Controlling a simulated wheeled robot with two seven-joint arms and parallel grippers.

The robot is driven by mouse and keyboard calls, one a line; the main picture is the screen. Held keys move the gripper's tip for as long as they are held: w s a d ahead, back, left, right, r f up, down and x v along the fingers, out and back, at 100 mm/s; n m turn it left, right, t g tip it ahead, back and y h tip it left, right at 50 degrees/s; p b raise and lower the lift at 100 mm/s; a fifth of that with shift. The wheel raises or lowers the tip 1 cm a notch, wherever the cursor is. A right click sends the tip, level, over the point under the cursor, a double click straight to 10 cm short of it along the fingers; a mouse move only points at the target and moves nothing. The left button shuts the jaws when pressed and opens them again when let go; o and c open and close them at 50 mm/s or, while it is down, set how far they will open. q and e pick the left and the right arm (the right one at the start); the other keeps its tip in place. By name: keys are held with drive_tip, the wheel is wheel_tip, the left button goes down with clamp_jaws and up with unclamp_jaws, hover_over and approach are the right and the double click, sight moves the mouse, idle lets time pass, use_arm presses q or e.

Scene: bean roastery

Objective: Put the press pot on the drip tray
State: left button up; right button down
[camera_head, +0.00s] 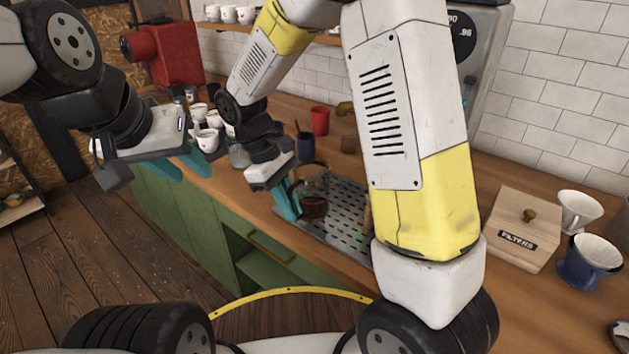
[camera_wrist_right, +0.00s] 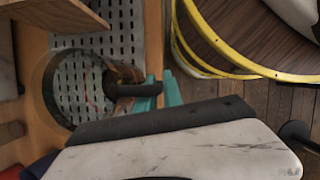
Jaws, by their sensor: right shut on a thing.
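The press pot (camera_head: 315,207), dark and glassy with a brown lower part, is over the left part of the perforated metal drip tray (camera_head: 345,238) in the head view. My right gripper (camera_head: 288,203) has its teal fingers shut on the pot's handle side. In the right wrist view, the pot's dark handle (camera_wrist_right: 138,90) is at the teal fingers (camera_wrist_right: 168,92), with the tray (camera_wrist_right: 100,22) behind. I cannot tell whether the pot's base touches the tray. My left gripper (camera_head: 188,166) is open and empty, left of the white cups.
White cups (camera_head: 207,138) and a red cup (camera_head: 320,120) stand on the wooden counter behind. A wooden filters box (camera_head: 517,227) and two drippers (camera_head: 590,258) stand at right. My right arm hides part of the tray. A green cabinet (camera_head: 190,220) is below.

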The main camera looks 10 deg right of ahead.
sight(320, 196)
drive_tip(key=w+d, duration=0.6)
drive_tip(key=d, duration=0.1)
drive_tip(key=shift+w, duration=0.4)
drive_tip(key=shift+w+d+f, duration=0.15)
drive_tip(key=shift+f, duration=0.75)
drive_tip(key=shift+w+d+f, duration=0.1)
drive_tip(key=shift+f, duration=0.75)
drive_tip(key=shift+f, duration=0.15)
drive_tip(key=c, duration=1.5)
unclamp_jaws()
